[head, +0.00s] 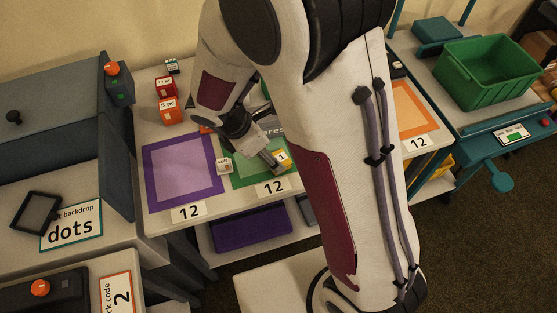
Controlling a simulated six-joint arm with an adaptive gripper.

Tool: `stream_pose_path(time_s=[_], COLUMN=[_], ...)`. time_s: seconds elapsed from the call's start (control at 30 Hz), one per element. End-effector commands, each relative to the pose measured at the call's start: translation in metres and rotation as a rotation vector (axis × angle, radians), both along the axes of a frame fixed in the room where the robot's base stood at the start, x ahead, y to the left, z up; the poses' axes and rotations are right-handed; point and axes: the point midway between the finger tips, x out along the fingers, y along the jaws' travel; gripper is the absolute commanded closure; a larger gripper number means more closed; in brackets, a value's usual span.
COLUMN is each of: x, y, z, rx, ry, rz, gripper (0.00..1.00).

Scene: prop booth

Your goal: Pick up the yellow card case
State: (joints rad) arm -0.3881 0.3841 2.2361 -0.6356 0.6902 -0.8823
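A small yellow case (285,162) with a white face marked "1" sits over the right part of the green-framed mat (242,179); I take it to be the yellow card case. My gripper (271,160) reaches down from the upper left, and its tip is right beside the case's left side in this view. Part of the case is hidden behind the tip. I cannot tell whether the fingers touch it, or whether they are open or shut.
A small white box (224,167) stands between the purple-framed mat (151,190) and the green one. Red (166,88) and orange (171,112) boxes stand at the back left. My arm hides much of the table's right side. A green bin (487,72) is far right.

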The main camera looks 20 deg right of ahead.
Motion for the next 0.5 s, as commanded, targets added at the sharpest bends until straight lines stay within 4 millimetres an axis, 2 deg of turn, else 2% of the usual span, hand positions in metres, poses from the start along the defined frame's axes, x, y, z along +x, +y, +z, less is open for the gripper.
stream_pose_path(time_s=[0.33, 0.5], x=[0.0, 0.0004], y=[-0.0008, -0.0062], z=[-0.0013, -0.0084], rx=[0.0, -0.002], ry=[0.0, 0.002], rz=[-0.001, -0.002], gripper=[0.44, 0.44])
